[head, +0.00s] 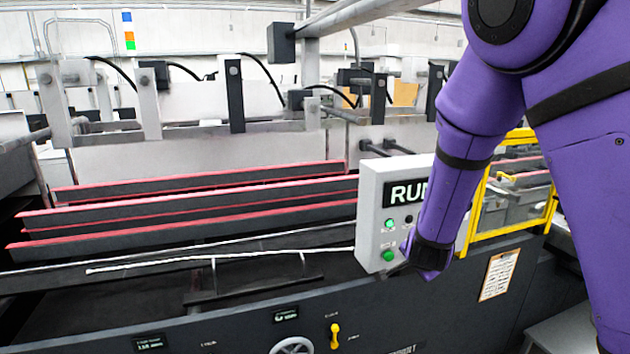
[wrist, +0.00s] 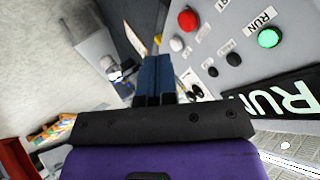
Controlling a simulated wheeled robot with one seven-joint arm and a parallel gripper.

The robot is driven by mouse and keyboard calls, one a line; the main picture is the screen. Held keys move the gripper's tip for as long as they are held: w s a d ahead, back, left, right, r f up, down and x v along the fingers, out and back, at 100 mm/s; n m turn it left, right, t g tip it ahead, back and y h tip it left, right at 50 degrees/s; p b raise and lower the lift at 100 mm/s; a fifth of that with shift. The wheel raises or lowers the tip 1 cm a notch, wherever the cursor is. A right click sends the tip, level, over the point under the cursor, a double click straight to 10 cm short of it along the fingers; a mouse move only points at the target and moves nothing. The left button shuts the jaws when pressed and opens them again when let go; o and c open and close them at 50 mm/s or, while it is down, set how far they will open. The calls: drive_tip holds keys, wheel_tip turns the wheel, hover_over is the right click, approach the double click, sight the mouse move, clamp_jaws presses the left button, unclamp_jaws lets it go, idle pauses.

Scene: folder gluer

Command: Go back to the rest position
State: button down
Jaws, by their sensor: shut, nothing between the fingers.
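My gripper (wrist: 156,82) is shut and empty in the wrist view, its dark fingers pointing at the edge of a grey control box. In the head view my purple arm reaches down in front of the control box (head: 370,215), and the fingers are mostly hidden behind the wrist. The box carries a RUN display (wrist: 285,100), a lit green button (wrist: 268,38), a red button (wrist: 188,20), a white button (wrist: 176,44) and small black knobs. I cannot tell whether the fingertips touch the box.
The folder gluer's red-edged rails (head: 200,205) run left of the box. A yellow guard frame (head: 510,235) stands right of it, close to my arm. A clipboard (head: 499,275), a yellow lever (head: 335,335) and a handwheel (head: 291,347) are on the machine's front. A signal tower (head: 128,30) stands behind.

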drive_tip(key=s+d+r+n+g+y, duration=0.15)
drive_tip(key=s+r+n+y, duration=0.45)
drive_tip(key=s+r, duration=0.95)
drive_tip(key=s+d+r+n+g+h, duration=0.1)
drive_tip(key=s+d+r+n, duration=0.1)
drive_tip(key=s, duration=0.6)
drive_tip(key=s+d+r+n+g+h, duration=0.1)
drive_tip(key=s+r+n, duration=0.3)
drive_tip(key=s, duration=0.5)
wheel_tip(320, 180, up, 3)
drive_tip(key=shift+d+f+h, duration=0.15)
drive_tip(key=shift+d+h, duration=0.45)
